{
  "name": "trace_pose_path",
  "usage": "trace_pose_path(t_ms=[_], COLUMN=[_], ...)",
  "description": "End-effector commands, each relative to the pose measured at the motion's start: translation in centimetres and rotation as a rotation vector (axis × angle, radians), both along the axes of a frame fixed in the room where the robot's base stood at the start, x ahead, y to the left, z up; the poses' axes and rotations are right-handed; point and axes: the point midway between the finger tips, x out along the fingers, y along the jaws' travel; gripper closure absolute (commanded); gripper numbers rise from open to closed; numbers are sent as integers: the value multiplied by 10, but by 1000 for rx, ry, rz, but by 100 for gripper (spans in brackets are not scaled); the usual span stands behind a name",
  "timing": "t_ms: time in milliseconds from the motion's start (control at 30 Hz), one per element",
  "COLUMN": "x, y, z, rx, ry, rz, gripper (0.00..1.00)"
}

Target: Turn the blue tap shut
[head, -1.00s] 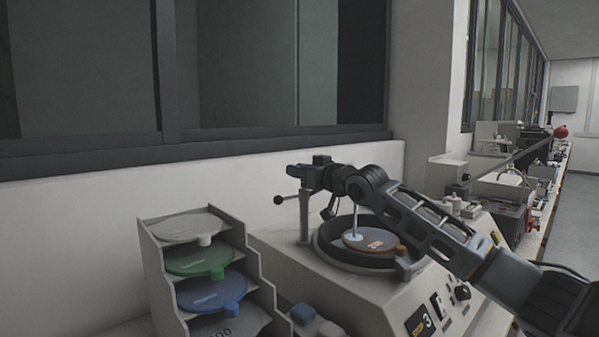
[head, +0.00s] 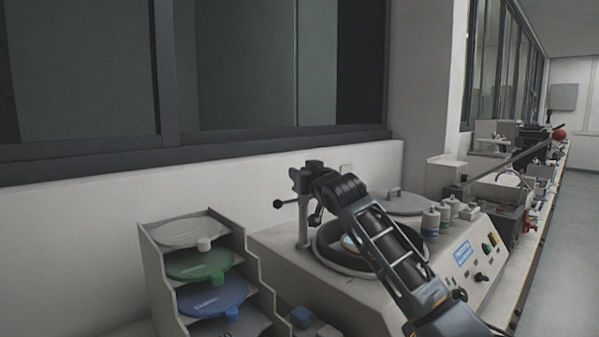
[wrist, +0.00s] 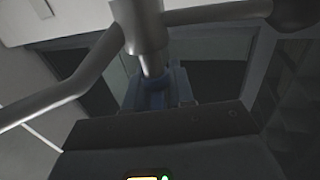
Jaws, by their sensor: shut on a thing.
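The blue tap shows in the wrist view (wrist: 157,88) as a blue piece behind a grey metal post with side arms. In the head view my gripper (head: 300,178) is at the top of the grey post (head: 303,222) on the polishing machine, and my wrist and arm hide the tap there. My gripper is shut on the blue tap. Its fingertips are mostly hidden in both views. The disc in the machine's bowl (head: 328,258) is largely covered by my arm, so I cannot tell whether water still runs.
A stepped grey rack (head: 160,262) with clear, green and blue discs stands left of the machine. Several small bottles (head: 431,222) and a round grey lid (head: 405,204) are on the machine's right. The wall and dark window lie close behind.

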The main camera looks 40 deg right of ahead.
Motion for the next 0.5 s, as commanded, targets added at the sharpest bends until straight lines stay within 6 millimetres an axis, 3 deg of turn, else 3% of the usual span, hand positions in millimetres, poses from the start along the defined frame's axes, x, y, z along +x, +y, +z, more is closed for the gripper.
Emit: trace_pose_path(t_ms=[33, 500], x=[2, -1], y=[4, -3], z=[-9, -16], rx=[9, 6], ry=[11, 12], rz=[-33, -443], gripper=[100, 100])
